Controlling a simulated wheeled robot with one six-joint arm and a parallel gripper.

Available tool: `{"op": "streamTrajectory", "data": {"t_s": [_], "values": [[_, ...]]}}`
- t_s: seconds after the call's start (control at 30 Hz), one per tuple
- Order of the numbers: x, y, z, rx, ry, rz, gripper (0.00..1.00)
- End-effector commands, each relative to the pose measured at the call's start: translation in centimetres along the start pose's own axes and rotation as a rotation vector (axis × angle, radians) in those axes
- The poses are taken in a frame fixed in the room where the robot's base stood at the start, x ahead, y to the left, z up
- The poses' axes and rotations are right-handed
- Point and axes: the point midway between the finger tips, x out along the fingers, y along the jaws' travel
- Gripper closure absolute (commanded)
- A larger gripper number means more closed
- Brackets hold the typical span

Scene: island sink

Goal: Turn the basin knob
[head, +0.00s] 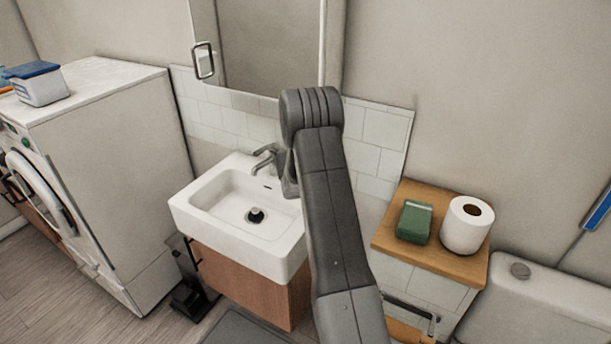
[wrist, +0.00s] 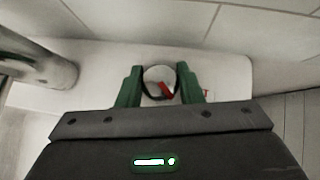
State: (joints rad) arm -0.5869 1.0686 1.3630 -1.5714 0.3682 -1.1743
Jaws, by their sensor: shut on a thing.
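The basin knob (wrist: 155,76) is a small round, pale-topped knob with a red mark, in the middle of the wrist view. My gripper (wrist: 159,84) has its green fingers on the left and right sides of the knob, shut on it. The white basin (head: 232,198) is in the middle of the head view, with a grey faucet (head: 264,158) at its back edge. In the head view my arm hides the knob and the gripper's fingers. The faucet also shows at the left of the wrist view (wrist: 45,70).
A tiled wall (head: 378,128) and a mirror cabinet (head: 262,45) stand behind the basin. A wooden-topped ledge to the right holds a green box (head: 414,221) and a paper roll (head: 467,226). A white washing machine (head: 110,165) stands to the left.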

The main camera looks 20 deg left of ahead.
Motion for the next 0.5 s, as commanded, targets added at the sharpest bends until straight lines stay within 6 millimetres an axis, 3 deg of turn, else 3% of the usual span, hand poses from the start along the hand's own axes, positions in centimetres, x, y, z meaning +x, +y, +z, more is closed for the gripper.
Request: {"op": "streamTrajectory", "data": {"t_s": [0.27, 0.3, 0.4, 0.5], "values": [[0.01, 0.0, 0.01, 0.0, -0.001, 0.0, 0.9], [0.01, 0.01, 0.01, 0.0, -0.001, 0.0, 0.63], [0.0, 0.01, 0.01, 0.0, -0.001, 0.0, 0.45], [0.0, 0.0, 0.01, 0.0, 0.0, 0.0, 0.45]]}}
